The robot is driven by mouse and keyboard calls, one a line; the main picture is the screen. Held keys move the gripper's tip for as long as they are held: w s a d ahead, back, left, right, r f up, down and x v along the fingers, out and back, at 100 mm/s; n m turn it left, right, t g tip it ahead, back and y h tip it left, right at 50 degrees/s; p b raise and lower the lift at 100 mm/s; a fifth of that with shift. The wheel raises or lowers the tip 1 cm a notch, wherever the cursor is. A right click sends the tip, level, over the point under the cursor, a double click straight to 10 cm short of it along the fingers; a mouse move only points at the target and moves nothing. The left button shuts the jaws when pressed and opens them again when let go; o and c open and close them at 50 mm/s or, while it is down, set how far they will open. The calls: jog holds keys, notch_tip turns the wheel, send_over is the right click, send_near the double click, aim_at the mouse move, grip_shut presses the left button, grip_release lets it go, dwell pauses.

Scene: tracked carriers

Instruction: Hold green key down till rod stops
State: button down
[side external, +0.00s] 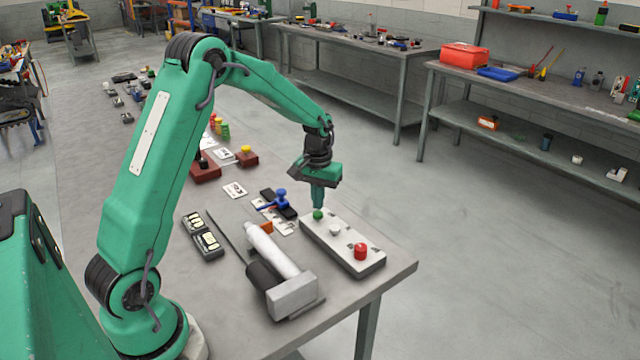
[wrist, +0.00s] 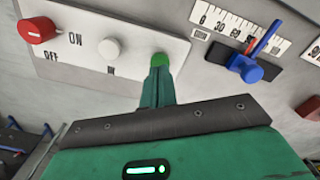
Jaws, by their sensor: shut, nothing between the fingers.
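The green key (side external: 318,215) is the round button at the far end of a white control box (side external: 315,240). It also shows in the wrist view (wrist: 160,59). My gripper (side external: 317,207) is shut and empty, pointing down with its tips right at the green key. In the wrist view the shut fingers (wrist: 158,75) overlap the key's near edge. I cannot tell whether the key is pressed down. A pale cylinder (side external: 272,250) with a grey end block lies left of the box, with an orange piece (side external: 265,227) near its far end. A separate rod is hard to make out.
A white button (side external: 335,230) and a red knob (side external: 361,251) share the box. A blue-handled slider (side external: 281,196) stands beside a printed scale (wrist: 230,25). The table edge is close to the box's right.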

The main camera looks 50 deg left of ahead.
jog(key=shift+f, duration=0.2)
dwell(0.4)
jog(key=shift+f, duration=1.1)
jog(key=shift+s+f, duration=0.1)
dwell(2.6)
jog(key=shift+r, duration=2.4)
